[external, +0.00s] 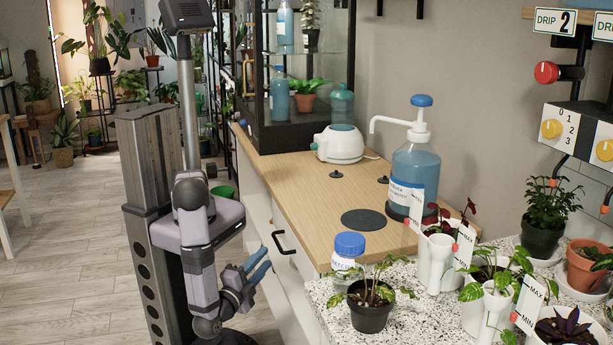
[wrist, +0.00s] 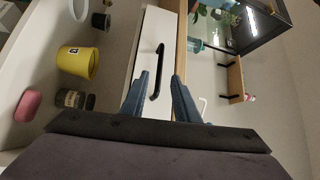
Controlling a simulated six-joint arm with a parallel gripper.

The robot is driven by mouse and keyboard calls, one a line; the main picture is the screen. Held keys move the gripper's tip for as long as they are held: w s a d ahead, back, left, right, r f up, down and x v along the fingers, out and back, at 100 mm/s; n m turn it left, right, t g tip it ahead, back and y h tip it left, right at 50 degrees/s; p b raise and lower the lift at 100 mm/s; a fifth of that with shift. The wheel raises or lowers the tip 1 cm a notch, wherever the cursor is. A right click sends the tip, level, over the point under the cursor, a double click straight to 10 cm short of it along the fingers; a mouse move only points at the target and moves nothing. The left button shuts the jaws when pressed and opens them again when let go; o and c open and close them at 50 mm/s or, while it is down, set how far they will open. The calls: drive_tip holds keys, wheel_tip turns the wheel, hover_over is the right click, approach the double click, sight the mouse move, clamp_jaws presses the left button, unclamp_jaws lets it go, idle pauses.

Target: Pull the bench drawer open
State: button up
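The bench drawer has a white front (wrist: 141,50) with a black bar handle (wrist: 158,66). The handle also shows in the external view (external: 283,243) on the side of the wood-topped bench. The drawer front looks flush with the bench. My gripper (external: 267,258) has blue fingers spread apart, just in front of and slightly left of the handle. In the wrist view my gripper (wrist: 161,75) is open, and the lower part of the handle appears between its fingertips. Nothing is gripped. I cannot tell whether the tips reach past the bar.
The bench top (external: 300,193) holds a pump bottle (external: 415,170) and a white-and-teal device (external: 339,146). A speckled counter (external: 400,315) with pots stands at the front right. A yellow pot (wrist: 77,62) and jars sit beside the drawer in the wrist view. Floor left is clear.

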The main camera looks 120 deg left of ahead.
drive_tip(key=shift+a, duration=0.15)
drive_tip(key=a, duration=0.7)
drive_tip(key=shift+r+p, duration=0.35)
drive_tip(key=shift+r, duration=0.1)
clamp_jaws()
